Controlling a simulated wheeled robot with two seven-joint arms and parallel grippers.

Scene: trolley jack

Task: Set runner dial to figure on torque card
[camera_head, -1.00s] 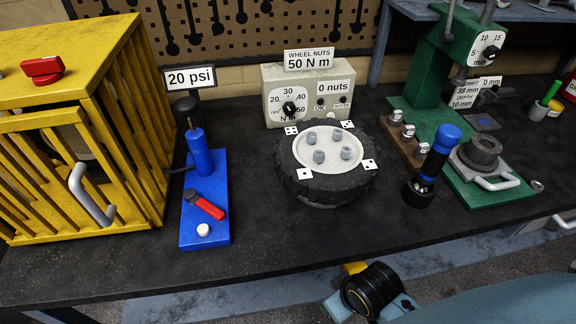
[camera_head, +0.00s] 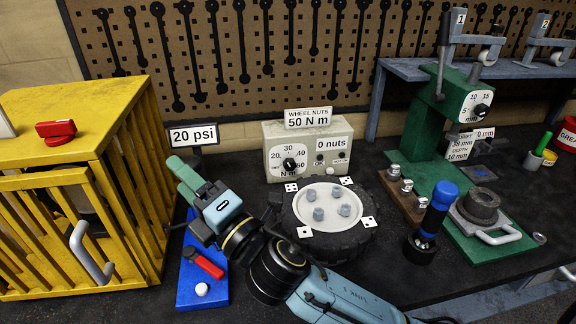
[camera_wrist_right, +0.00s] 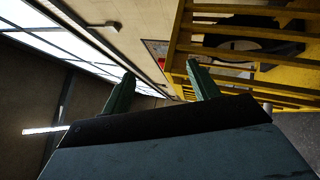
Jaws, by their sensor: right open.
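The runner dial (camera_head: 290,164) is a black knob on the front of a grey box, with a printed scale around it showing 30 and 50 N m. Its pointer is too small to read surely. The torque card (camera_head: 308,117) stands on top of the box and reads "WHEEL NUTS 50 N m". My right gripper (camera_head: 180,175) is left of the box, over the blue stand, well apart from the dial. Its green fingers also show spread and empty in the right wrist view (camera_wrist_right: 163,82). My left gripper is not in view.
The wheel (camera_head: 330,215) lies before the box, partly behind my right arm. A yellow cage (camera_head: 130,200) stands left of the gripper, near the "20 psi" sign (camera_head: 194,135). A green press (camera_head: 430,125) and a blue-topped torch (camera_head: 432,222) stand right.

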